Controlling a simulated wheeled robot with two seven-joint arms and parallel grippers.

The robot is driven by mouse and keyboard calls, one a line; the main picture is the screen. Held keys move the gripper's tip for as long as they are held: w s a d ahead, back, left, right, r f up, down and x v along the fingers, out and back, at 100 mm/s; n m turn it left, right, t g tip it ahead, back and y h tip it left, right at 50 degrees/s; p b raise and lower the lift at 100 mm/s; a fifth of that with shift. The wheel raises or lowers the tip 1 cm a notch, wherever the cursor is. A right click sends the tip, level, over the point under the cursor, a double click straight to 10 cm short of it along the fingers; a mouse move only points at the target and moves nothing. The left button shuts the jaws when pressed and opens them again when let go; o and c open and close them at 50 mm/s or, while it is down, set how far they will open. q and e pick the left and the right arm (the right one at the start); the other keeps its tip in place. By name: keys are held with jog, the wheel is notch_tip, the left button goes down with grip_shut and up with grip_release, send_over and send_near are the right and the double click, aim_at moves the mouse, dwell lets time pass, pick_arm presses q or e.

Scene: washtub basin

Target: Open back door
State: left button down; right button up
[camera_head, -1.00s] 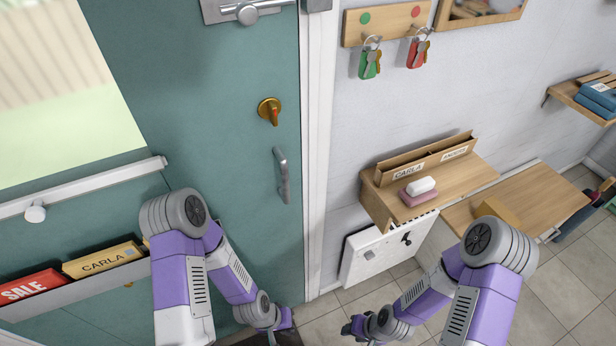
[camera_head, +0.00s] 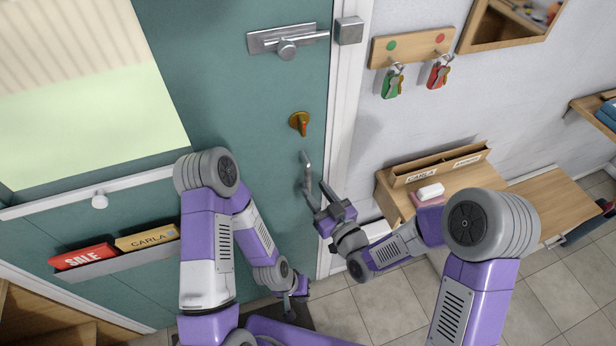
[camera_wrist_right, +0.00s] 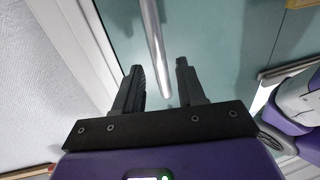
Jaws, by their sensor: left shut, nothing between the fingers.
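The teal back door (camera_head: 240,110) looks closed against its white frame. A grey vertical pull handle (camera_head: 307,172) is on its right side, below a brass turn knob (camera_head: 300,122). A silver latch (camera_head: 287,42) sits higher up. My right gripper (camera_head: 318,198) is at the handle's lower part. In the right wrist view the right gripper (camera_wrist_right: 160,68) is open, with the metal handle bar (camera_wrist_right: 153,40) reaching down between its fingers; contact cannot be told. My left gripper (camera_head: 302,288) is shut and empty, low in front of the door.
Keys (camera_head: 392,82) hang on a wall rack right of the frame. A wooden shelf (camera_head: 460,178) juts out below. Tiled floor (camera_head: 385,305) lies at lower right.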

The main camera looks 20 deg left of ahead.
aim_at(310, 183)
jog(key=x, duration=0.5)
grip_shut()
dwell(0.3)
